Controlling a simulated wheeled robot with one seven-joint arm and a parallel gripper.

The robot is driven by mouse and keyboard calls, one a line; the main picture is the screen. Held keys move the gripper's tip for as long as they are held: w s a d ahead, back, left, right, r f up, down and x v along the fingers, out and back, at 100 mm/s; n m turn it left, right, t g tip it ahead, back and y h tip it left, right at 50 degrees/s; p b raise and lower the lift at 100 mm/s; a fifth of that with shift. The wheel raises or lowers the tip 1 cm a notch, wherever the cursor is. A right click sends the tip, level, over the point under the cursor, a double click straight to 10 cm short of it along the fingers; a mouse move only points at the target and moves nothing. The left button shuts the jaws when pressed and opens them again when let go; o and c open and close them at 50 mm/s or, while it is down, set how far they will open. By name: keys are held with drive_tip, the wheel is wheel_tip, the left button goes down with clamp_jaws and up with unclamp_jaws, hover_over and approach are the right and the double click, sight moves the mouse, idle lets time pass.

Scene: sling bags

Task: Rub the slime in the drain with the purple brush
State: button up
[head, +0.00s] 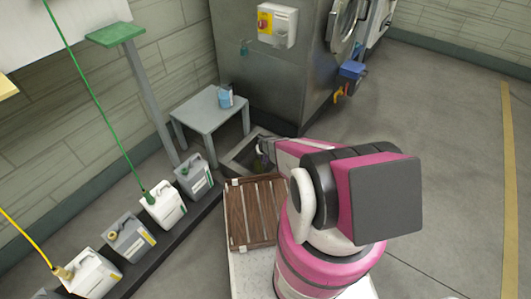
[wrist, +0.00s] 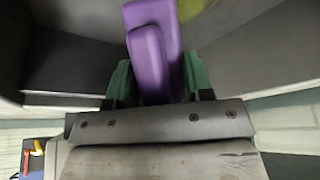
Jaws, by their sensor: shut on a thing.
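My gripper (wrist: 156,85) has green fingertips on both sides of the purple brush (wrist: 148,45) and is shut on it. In the wrist view the brush points away from me into the grey-walled drain (wrist: 255,30). A yellow-green patch of slime (wrist: 190,9) shows just beyond the brush, partly hidden by it; I cannot tell if they touch. In the head view the drain (head: 238,158) is a square pit in the floor, and my gripper (head: 262,150) is at its right side. Yellow-green slime (head: 258,166) shows faintly inside. The brush is hard to make out there.
A slatted brown wooden grate (head: 252,212) lies in front of the drain. A small grey table (head: 208,110) with a blue-white container (head: 226,96) stands behind it. Several jugs (head: 160,205) line the left, and a steel machine (head: 270,65) stands behind. Floor at right is clear.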

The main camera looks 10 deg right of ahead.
sight(262, 160)
drive_tip(key=shift+s+a+r, duration=0.15)
drive_tip(key=shift+s+a, duration=1.2)
drive_tip(key=shift+s, duration=0.1)
drive_tip(key=shift+s+a+f, duration=0.2)
drive_tip(key=shift+s+a, duration=0.75)
drive_tip(key=shift+s, duration=0.1)
drive_tip(key=shift+s+a, duration=1.1)
drive_tip(key=shift+a, duration=0.05)
drive_tip(key=shift+s+d, duration=0.5)
drive_tip(key=shift+w+d, duration=1.1)
drive_tip(key=shift+d, duration=0.05)
drive_tip(key=shift+w+d+r, duration=0.25)
drive_tip(key=shift+w+d, duration=0.65)
drive_tip(key=shift+d, duration=0.1)
drive_tip(key=shift+w+d+r, duration=0.15)
drive_tip(key=shift+w+d, duration=0.3)
drive_tip(key=shift+w, duration=0.05)
drive_tip(key=shift+w+d+r, duration=0.15)
drive_tip(key=shift+w+d, duration=0.25)
drive_tip(key=shift+w, duration=0.1)
drive_tip(key=shift+w+d+r, duration=0.2)
drive_tip(key=shift+w+d, duration=0.85)
drive_tip(key=shift+w, duration=0.1)
